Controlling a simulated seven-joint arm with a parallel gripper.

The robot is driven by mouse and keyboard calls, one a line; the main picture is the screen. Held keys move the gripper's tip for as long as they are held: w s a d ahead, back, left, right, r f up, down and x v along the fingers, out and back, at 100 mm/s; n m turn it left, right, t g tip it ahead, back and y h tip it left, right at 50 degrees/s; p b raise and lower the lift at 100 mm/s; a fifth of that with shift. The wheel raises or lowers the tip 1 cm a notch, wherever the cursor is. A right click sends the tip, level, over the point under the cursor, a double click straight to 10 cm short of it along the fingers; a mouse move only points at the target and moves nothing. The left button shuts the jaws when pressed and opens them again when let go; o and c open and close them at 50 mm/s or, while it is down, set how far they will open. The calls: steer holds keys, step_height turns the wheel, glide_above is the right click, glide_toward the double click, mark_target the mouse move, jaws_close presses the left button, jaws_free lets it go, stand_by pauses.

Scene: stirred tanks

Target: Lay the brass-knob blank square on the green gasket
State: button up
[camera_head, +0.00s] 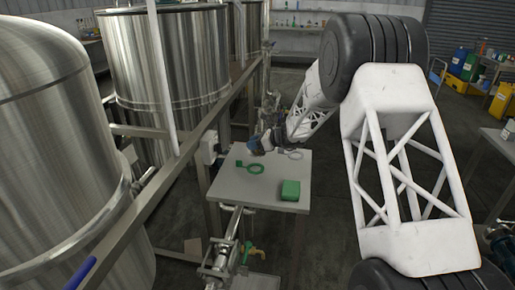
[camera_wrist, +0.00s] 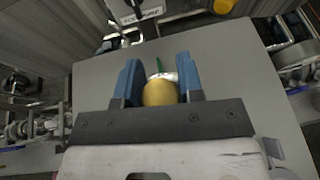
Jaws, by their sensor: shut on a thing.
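My gripper (camera_head: 262,144) is over the far part of the small grey table in the head view. In the wrist view, its blue fingers (camera_wrist: 154,82) are shut on a round brass knob (camera_wrist: 160,92). A silvery piece shows just beyond the knob; most of the blank is hidden behind the knob and gripper. The green gasket (camera_head: 255,175), a flat ring with a tab, lies on the table, nearer the camera than my gripper. A thin green strip (camera_wrist: 158,63) shows past the knob in the wrist view; I cannot tell which part it is.
The table (camera_head: 245,195) also bears a green block (camera_head: 290,190) at its near right and a pale grey ring (camera_head: 293,154) right of my gripper. Steel tanks (camera_head: 170,65) and a rail stand left. Pipework with a valve (camera_head: 225,255) lies in front of the table.

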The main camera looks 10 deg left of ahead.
steer(key=shift+s+a+r+n+g, duration=0.15)
steer(key=shift+a+r+n+g, duration=0.05)
steer(key=shift+r+n+g, duration=0.2)
steer(key=shift+s+a+r+n+g, duration=0.15)
steer(key=shift+r+n+g, duration=0.15)
steer(key=shift+g, duration=0.1)
steer(key=shift+f, duration=0.25)
steer(key=shift+f, duration=4.3)
steer(key=shift+f, duration=0.15)
steer(key=o, duration=1.2)
steer(key=shift+c, duration=0.2)
steer(key=shift+d, duration=0.1)
steer(key=shift+v, duration=3.85)
